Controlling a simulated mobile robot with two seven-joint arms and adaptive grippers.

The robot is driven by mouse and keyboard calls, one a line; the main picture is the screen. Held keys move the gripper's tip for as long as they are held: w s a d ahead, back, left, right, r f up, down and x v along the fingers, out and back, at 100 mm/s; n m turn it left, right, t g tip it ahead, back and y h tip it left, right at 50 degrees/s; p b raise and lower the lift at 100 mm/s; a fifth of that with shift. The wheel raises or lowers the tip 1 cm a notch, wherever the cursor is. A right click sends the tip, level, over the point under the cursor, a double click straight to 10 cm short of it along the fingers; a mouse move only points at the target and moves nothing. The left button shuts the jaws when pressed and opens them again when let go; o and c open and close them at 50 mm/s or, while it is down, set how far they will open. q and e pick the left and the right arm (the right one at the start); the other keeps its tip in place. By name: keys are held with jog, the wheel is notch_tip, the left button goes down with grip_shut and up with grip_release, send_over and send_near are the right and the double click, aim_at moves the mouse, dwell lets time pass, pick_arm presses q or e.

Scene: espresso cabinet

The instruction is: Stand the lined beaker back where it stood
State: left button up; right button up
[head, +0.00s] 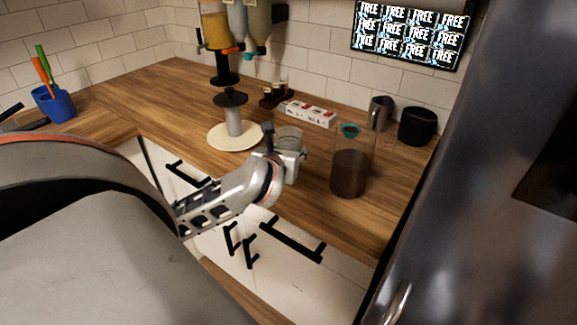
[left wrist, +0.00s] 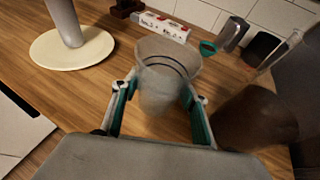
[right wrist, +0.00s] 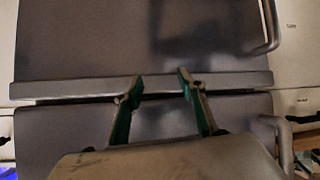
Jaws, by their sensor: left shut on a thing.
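The lined beaker (left wrist: 165,75) is clear, flares toward its top and has dark lines around it. It also shows in the head view (head: 289,134), near the front edge of the counter. My left gripper (head: 287,156) is shut on it, with a finger on each side in the left wrist view (left wrist: 160,92). The beaker looks roughly upright; its base is hidden, so I cannot tell whether it touches the wood. My right gripper (right wrist: 160,82) is open and empty in front of grey metal fronts with handles.
A jar with dark contents (head: 349,175) stands close to the right of the beaker. A cream round base (head: 222,143) with a grey post is to the left. A white patterned box (head: 308,113), steel jug (head: 380,113) and black canister (head: 417,127) stand behind.

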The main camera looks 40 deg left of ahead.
pick_arm(q)
jog(key=shift+f+b, duration=0.35)
jog(key=shift+f, duration=1.85)
jog(key=shift+f, duration=0.15)
jog(key=o, duration=1.1)
jog(key=shift+c, duration=0.2)
